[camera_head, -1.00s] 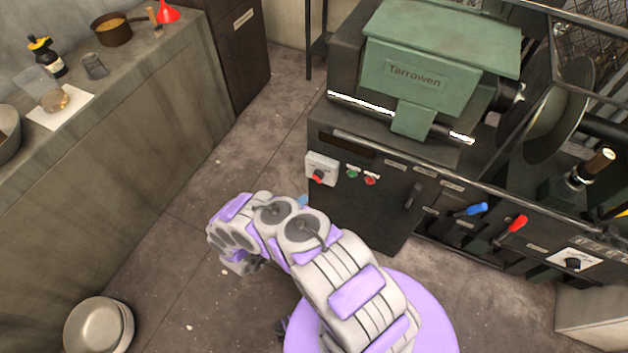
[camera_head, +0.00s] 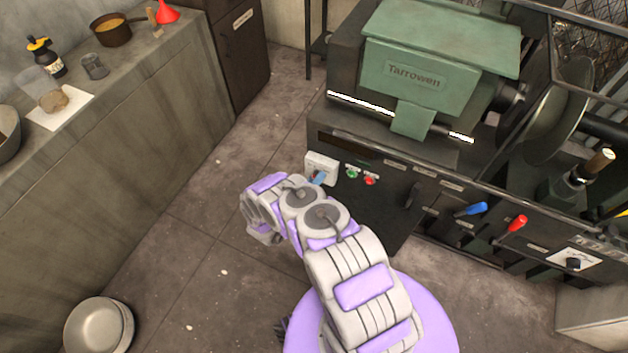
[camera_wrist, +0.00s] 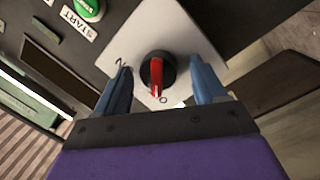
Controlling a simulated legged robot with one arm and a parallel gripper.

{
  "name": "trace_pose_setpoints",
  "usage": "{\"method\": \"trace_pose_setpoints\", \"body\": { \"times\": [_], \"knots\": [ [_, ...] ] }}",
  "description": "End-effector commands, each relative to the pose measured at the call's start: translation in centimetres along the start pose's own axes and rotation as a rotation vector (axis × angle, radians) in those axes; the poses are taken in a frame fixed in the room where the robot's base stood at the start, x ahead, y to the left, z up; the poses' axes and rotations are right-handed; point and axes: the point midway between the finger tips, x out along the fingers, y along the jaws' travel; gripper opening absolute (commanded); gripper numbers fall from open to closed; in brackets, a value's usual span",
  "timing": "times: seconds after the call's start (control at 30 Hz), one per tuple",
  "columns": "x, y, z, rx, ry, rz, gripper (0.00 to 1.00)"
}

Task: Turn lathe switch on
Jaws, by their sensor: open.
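The green and dark lathe (camera_head: 415,85) stands at the upper right in the head view. Its switch is a black round knob with a red pointer (camera_wrist: 157,74) on a white plate (camera_wrist: 190,45), seen in the wrist view. In the head view the plate (camera_head: 318,161) shows at the lathe's front left, and my gripper hides the knob there. My gripper (camera_wrist: 159,84) is open, with one blue finger on either side of the knob and visible space on both sides. The red pointer points down in the wrist view, near an "O" mark. I cannot tell whether a finger touches the knob.
A green START button (camera_wrist: 88,8) sits beside the plate. A red button (camera_head: 370,180) and blue (camera_head: 478,209) and red (camera_head: 518,223) levers are farther right on the lathe. A workbench (camera_head: 100,110) stands left, and a stack of metal bowls (camera_head: 98,325) is at lower left.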

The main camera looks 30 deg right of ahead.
Motion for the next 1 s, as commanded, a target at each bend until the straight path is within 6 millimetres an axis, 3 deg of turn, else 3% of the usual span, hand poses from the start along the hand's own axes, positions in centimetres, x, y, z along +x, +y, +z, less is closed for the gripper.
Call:
{"method": "trace_pose_setpoints", "body": {
  "times": [0.07,0.63,1.0],
  "knots": [
    [-0.02,0.00,-0.02,0.000,0.000,0.000,0.70],
    [-0.06,-0.10,-0.04,0.000,0.001,-0.002,0.15],
    [-0.11,-0.13,-0.11,0.062,-0.003,-0.011,0.15]
  ]
}}
